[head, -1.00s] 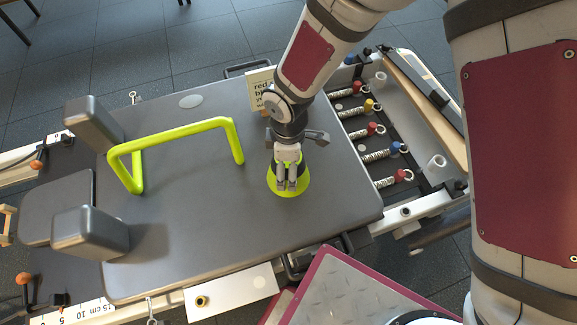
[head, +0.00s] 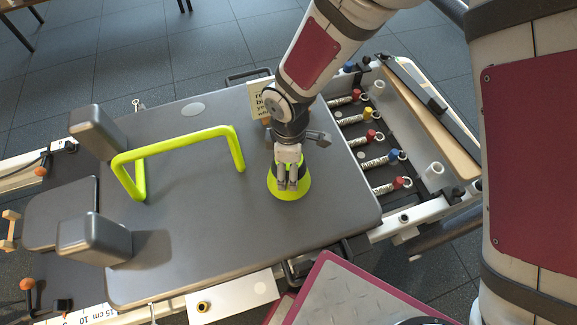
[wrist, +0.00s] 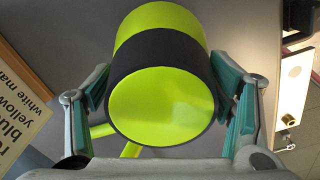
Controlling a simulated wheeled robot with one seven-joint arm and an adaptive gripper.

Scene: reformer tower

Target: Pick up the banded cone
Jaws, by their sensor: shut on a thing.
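The banded cone (head: 289,188) is lime green with a dark band. It stands upright on the grey padded carriage (head: 200,240), right of the green hurdle-shaped bar. My gripper (head: 289,184) comes down over its top from above and is shut on it. In the wrist view the cone's round lime top (wrist: 162,106) and black band (wrist: 158,50) sit between the two teal-padded fingers (wrist: 160,95). In the head view the fingers hide part of the cone's upper half. I cannot tell whether its base has left the pad.
A lime bar frame (head: 180,140) stands left of the cone, with two grey shoulder blocks (head: 95,237) beyond it. A printed card (head: 261,98) lies behind my wrist. Springs with coloured ends (head: 380,160) lie to the right. The pad in front of the cone is clear.

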